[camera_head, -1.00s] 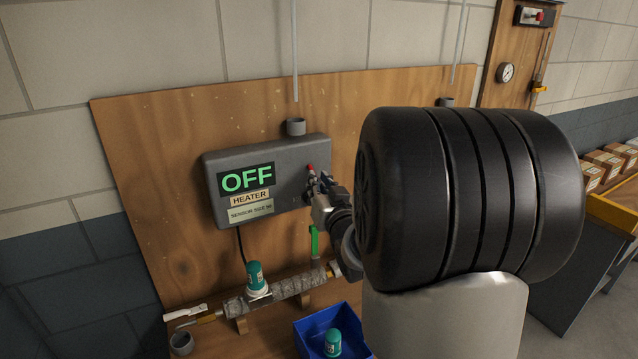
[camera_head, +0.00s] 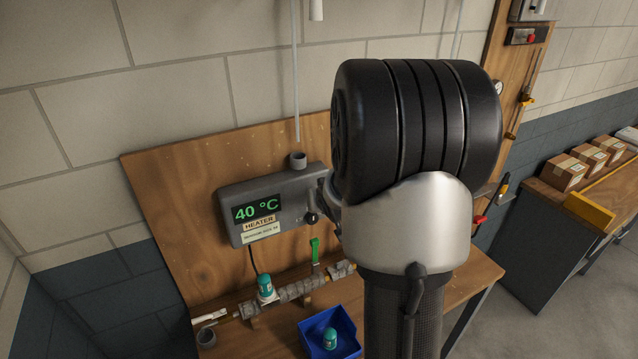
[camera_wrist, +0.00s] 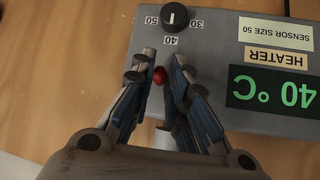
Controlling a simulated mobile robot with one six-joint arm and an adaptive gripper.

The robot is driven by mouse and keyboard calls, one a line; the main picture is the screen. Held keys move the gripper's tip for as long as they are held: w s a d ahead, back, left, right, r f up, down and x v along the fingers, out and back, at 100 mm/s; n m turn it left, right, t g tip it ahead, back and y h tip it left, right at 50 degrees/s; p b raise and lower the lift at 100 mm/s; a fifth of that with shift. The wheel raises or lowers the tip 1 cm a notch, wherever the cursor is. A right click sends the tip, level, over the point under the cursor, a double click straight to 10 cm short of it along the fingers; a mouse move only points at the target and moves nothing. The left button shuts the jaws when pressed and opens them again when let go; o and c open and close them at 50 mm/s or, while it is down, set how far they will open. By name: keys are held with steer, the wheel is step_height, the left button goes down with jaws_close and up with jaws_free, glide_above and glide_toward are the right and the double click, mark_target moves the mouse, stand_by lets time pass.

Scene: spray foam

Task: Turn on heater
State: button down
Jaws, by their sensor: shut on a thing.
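The grey heater box (camera_head: 275,188) hangs on a wooden board, and its display (camera_head: 256,209) reads 40 °C in green. In the wrist view the box is upside down, with the same reading on its display (camera_wrist: 272,90). A red-tipped switch (camera_wrist: 160,75) sits between the fingers of my gripper (camera_wrist: 162,62), which is shut on it. A black dial (camera_wrist: 174,16) marked 30, 40 and 50 is just beyond the fingertips, with its white line towards 40. In the head view my arm hides the switch and most of my gripper.
Below the heater are a wrapped pipe (camera_head: 297,290) with a green-handled valve (camera_head: 314,250), a teal-capped sensor (camera_head: 265,287) and a blue bin (camera_head: 347,337) holding another. Boxes (camera_head: 566,172) stand on a bench at the right.

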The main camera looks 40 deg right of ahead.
steer(key=shift+w+r+g+p, duration=0.2)
steer(key=shift+r+g+p, duration=0.7)
steer(key=shift+p, duration=1.95)
steer(key=shift+w+d+f+g+y+p, duration=0.1)
steer(key=shift+g+y+p, duration=0.25)
steer(key=shift+p, duration=0.5)
steer(key=shift+f+g+p, duration=0.1)
steer(key=shift+g+p, duration=0.15)
steer(key=shift+p, duration=0.25)
steer(key=c, duration=1.5)
jaws_free()
steer(key=shift+c, duration=0.2)
steer(key=shift+w, duration=0.1)
steer(key=v, duration=1.2)
